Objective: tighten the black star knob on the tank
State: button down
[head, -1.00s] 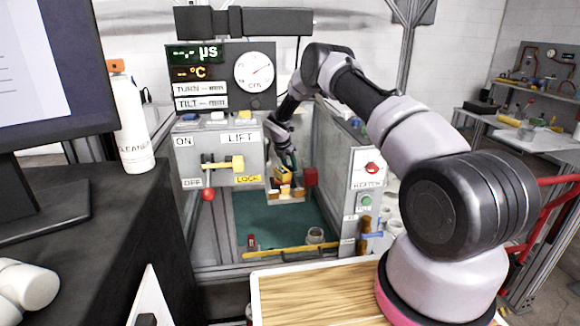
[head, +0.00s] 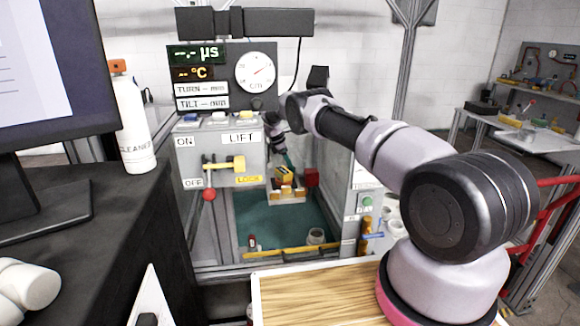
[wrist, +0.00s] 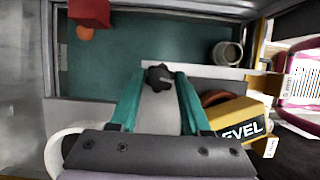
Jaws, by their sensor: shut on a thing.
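The black star knob (wrist: 160,77) shows in the wrist view at the tips of my teal fingers, above a pale grey strip. My gripper (wrist: 162,80) is shut on the knob, with one finger on each side of it. In the head view my gripper (head: 287,158) reaches down into the tank (head: 240,215) near its back, just above a yellow block; the knob cannot be made out there. The tank has a teal floor and a yellow bar along its front.
A yellow block marked LEVEL (wrist: 235,122) lies close right of my fingers. A red block (wrist: 90,12) and a grey cup (wrist: 227,52) are in the tank. The control panel (head: 220,165) stands front left, the heater panel (head: 365,195) to the right.

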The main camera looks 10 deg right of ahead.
jog(key=shift+m+g, duration=0.3)
jog(key=shift+m, duration=0.4)
dwell(0.3)
jog(key=shift+c, duration=1.9)
grip_release()
notch_tip(320, 180, up, 10)
